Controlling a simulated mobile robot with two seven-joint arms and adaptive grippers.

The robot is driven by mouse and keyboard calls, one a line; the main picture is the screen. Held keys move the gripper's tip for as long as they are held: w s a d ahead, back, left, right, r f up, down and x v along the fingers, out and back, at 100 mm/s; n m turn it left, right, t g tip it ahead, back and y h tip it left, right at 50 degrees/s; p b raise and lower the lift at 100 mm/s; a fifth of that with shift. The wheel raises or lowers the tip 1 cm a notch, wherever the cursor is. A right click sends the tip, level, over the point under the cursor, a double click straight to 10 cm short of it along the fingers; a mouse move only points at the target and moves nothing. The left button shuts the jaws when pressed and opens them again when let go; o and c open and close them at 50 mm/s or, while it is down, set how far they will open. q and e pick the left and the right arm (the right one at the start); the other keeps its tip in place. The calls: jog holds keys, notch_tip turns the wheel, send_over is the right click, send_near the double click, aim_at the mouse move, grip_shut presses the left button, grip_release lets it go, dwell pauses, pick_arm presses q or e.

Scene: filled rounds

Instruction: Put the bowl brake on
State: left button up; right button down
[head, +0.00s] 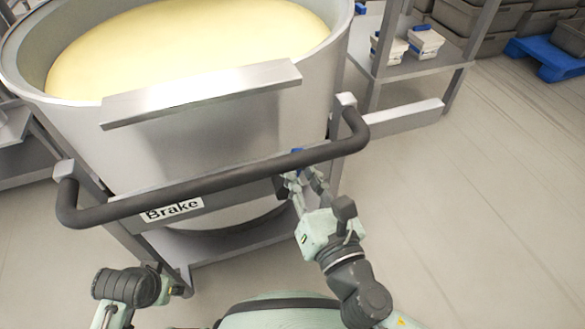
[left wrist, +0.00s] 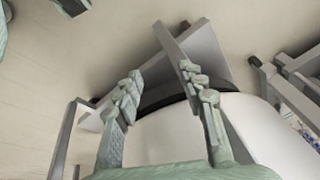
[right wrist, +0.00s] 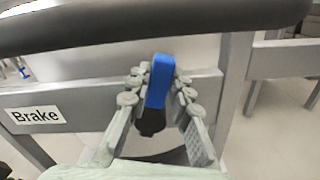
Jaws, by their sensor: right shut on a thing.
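The bowl (head: 230,150) is a large steel vessel full of pale yellow dough, on a grey wheeled frame. A "Brake" label (head: 172,210) is on the frame's crossbar; it also shows in the right wrist view (right wrist: 36,115). The brake lever, a blue handle (right wrist: 160,80) with a black base, sticks up at the crossbar right of the label. My right gripper (right wrist: 159,82) has its fingers on both sides of the blue handle and is shut on it. My left gripper (left wrist: 162,76) is open and empty, low near the frame's left side.
A thick black push bar (head: 220,178) runs across the frame above the lever, close over my right gripper. The floor (head: 480,210) to the right is clear.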

pick_arm(q)
jog(key=shift+a+b+v, duration=0.25)
jog(key=shift+b+v, duration=0.05)
jog(key=shift+v, duration=0.7)
jog(key=shift+a+b+v, duration=0.2)
jog(key=shift+b+v, duration=0.1)
jog(key=shift+v, duration=0.65)
pick_arm(e)
jog(key=shift+w+d+f+m, duration=0.2)
jog(key=shift+d+m, duration=0.2)
jog(key=shift+m, duration=0.5)
jog(key=shift+w+d+f+m, duration=0.15)
jog(key=shift+d+m, duration=0.25)
jog(key=shift+m, duration=0.5)
jog(key=shift+s, duration=0.1)
jog(key=c, duration=1.4)
grip_release()
jog(key=shift+o, duration=0.2)
jog(key=v, duration=1.2)
